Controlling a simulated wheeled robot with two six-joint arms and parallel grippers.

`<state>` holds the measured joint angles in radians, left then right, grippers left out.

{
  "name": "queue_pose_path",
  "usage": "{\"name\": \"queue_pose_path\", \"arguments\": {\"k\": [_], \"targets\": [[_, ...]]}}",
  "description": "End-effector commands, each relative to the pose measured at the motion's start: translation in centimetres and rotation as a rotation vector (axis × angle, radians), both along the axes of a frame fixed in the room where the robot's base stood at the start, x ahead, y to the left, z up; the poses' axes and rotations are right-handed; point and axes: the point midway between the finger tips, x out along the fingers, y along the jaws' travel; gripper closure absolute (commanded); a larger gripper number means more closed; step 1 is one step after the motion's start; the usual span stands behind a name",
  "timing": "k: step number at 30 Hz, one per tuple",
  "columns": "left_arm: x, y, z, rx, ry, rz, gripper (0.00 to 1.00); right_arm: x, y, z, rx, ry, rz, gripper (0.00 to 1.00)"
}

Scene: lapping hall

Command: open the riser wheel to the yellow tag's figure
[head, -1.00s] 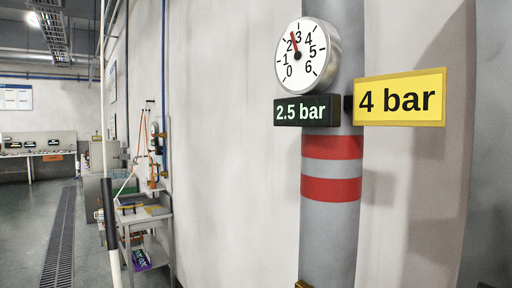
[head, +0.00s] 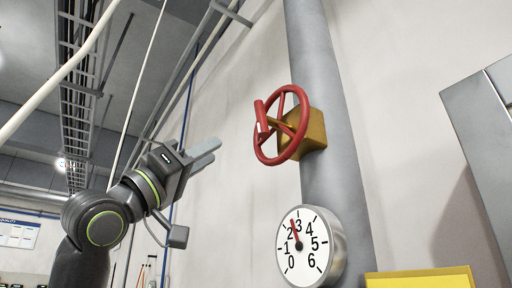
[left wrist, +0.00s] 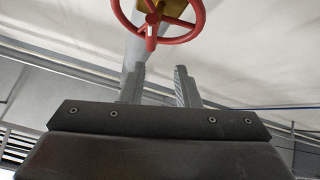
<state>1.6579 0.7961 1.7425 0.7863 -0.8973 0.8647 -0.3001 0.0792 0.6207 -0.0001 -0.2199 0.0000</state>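The red riser wheel (head: 282,125) sits on a brass-coloured valve body (head: 316,130) on the grey riser pipe (head: 333,160). Its handle knob points out to the left. The wheel also shows at the top of the left wrist view (left wrist: 158,38), beyond the fingertips. My left gripper (head: 212,150) is left of the wheel, apart from it. In the left wrist view its two fingers (left wrist: 160,75) are spread with nothing between them. The white gauge (head: 304,246) below the wheel has its needle between 2 and 3. Only the top of the yellow tag (head: 420,279) shows; its figure is hidden.
A grey cabinet (head: 485,130) stands at the right of the pipe. A cable tray (head: 85,90) and thin pipes run overhead at the left. The pale wall (head: 240,200) is bare between my left arm and the riser.

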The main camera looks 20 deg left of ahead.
Motion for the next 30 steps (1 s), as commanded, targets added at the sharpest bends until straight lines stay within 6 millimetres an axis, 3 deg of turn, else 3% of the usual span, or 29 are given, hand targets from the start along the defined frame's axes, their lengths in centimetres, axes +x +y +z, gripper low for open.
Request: {"name": "queue_pose_path", "arguments": {"k": [2, 6, 30], "targets": [[-1.4, -0.3, 0.8, 0.005, -0.019, -0.01, 0.71, 0.0, 0.0, 0.2, 0.0, 0.0, 0.0, 1.0], [-1.4, -0.7, 1.6, 0.005, -0.022, -0.016, 0.71, 0.0, 0.0, 0.8, 0.0, 0.0, 0.0, 1.0], [6.0, -6.3, 10.7, 0.004, -0.021, -0.016, 0.71, -0.1, 0.0, 9.6, 0.0, 0.001, 0.0, 1.0]]}}
